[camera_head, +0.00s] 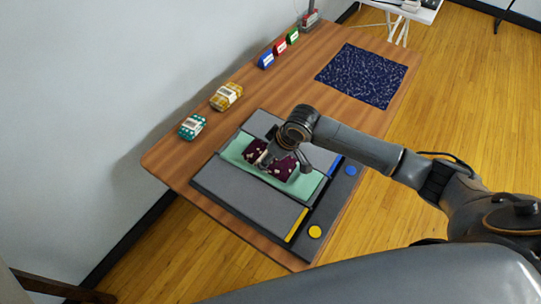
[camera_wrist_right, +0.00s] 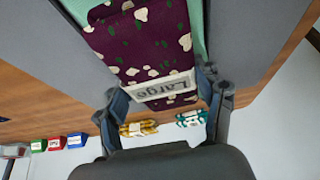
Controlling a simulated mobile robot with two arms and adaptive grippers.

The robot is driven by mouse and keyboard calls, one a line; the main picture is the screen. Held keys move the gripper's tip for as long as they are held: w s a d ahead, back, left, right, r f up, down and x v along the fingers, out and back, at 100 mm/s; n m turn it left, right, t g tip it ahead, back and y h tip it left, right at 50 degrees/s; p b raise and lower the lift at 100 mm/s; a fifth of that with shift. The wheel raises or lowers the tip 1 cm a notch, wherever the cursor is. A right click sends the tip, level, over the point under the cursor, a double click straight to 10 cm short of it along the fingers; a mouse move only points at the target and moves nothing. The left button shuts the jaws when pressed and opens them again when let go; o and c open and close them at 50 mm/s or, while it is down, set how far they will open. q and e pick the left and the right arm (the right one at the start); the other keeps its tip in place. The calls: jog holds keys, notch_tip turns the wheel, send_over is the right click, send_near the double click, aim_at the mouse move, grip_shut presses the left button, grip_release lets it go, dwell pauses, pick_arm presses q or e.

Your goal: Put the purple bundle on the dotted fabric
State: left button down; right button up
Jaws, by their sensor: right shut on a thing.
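The purple bundle (camera_head: 283,170) has pale and green spots and is over the green middle panel of the grey board. It also shows in the right wrist view (camera_wrist_right: 140,40), with a white "Large" label. My right gripper (camera_head: 284,161) is shut on the bundle, its fingers on both sides of the labelled end. I cannot tell whether the bundle is resting on the panel or just above it. The dotted fabric (camera_head: 361,74), dark blue with small white specks, lies flat and empty at the table's far right. My left gripper is not in view.
The grey board (camera_head: 235,197) has a green panel (camera_head: 236,150), a yellow button (camera_head: 315,232) and a blue button (camera_head: 350,170). A yellow bundle (camera_head: 227,96) and a teal bundle (camera_head: 192,127) sit along the wall side. Blue, red and green blocks (camera_head: 279,46) stand farther back.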

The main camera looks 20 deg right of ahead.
jog(key=shift+s+f, duration=0.5)
jog(key=shift+f, duration=0.35)
jog(key=shift+c, duration=1.3)
jog(key=o, duration=1.5)
jog(key=shift+w, duration=0.15)
jog(key=shift+r, duration=0.2)
jog(key=shift+r, duration=0.25)
jog(key=v, duration=1.2)
jog(key=shift+w+r, duration=0.15)
jog(key=shift+r, duration=0.3)
